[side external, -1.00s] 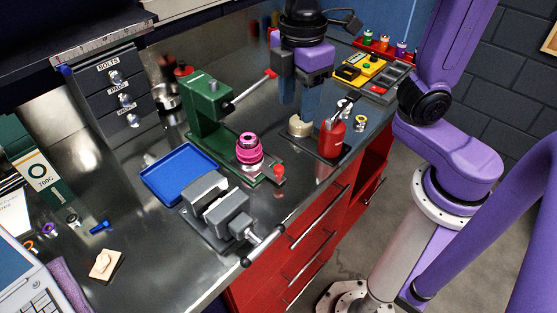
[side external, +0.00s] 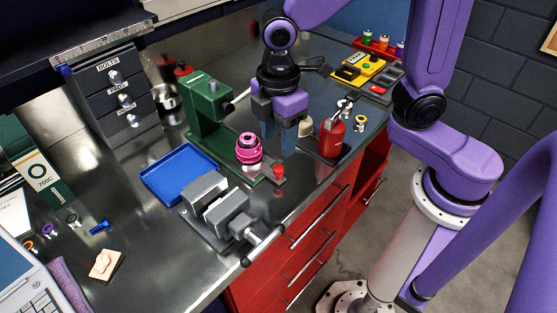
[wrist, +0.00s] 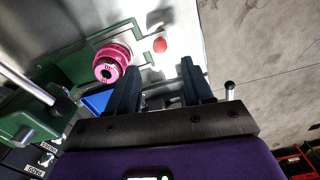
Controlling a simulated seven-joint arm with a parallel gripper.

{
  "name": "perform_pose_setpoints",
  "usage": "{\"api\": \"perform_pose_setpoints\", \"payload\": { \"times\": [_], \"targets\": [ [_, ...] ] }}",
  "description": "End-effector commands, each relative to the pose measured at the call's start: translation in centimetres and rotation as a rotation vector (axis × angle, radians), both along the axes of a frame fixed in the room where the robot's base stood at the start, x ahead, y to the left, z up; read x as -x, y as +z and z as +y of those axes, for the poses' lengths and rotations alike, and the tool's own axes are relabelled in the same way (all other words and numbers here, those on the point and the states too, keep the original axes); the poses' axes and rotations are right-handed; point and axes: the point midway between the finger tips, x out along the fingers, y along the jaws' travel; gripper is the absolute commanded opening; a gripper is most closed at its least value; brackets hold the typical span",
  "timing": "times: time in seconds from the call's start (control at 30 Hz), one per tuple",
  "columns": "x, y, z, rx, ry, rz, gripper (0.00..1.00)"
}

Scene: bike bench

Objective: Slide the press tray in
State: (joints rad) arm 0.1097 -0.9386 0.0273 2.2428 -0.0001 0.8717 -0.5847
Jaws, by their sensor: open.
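The green press (side external: 207,110) stands on the steel bench. Its press tray (side external: 262,178) sticks out from the base toward the bench's front edge. A pink ringed part (side external: 248,148) sits upright on the tray, clear of the press column; it also shows in the wrist view (wrist: 111,63). A red knob (side external: 278,171) is at the tray's outer end, also in the wrist view (wrist: 160,45). My gripper (side external: 278,140) is open and empty, fingers pointing down, right of the pink part and behind the knob. In the wrist view the knob appears beyond the fingertips (wrist: 160,72).
A grey vise (side external: 217,205) and a blue tray (side external: 180,172) are left of the press tray. A red bottle (side external: 331,138) stands close right of my gripper. The press lever (side external: 240,98) reaches toward my gripper. Red drawers (side external: 295,245) lie below the bench edge.

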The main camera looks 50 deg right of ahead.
Motion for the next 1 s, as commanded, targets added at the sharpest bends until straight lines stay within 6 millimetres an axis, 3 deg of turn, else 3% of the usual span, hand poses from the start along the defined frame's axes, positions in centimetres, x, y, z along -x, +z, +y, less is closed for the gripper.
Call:
{"api": "perform_pose_setpoints", "payload": {
  "times": [0.2, 0.4, 0.9, 1.0],
  "targets": [
    [0.1, -4.1, -0.1, 0.004, 0.000, 0.005, 0.51],
    [0.0, -6.5, 0.0, 0.003, 0.000, 0.002, 0.51],
    [0.0, -7.7, 0.0, 0.000, 0.000, 0.000, 0.51],
    [0.0, -7.7, 0.0, 0.000, 0.000, 0.000, 0.18]
  ]
}}
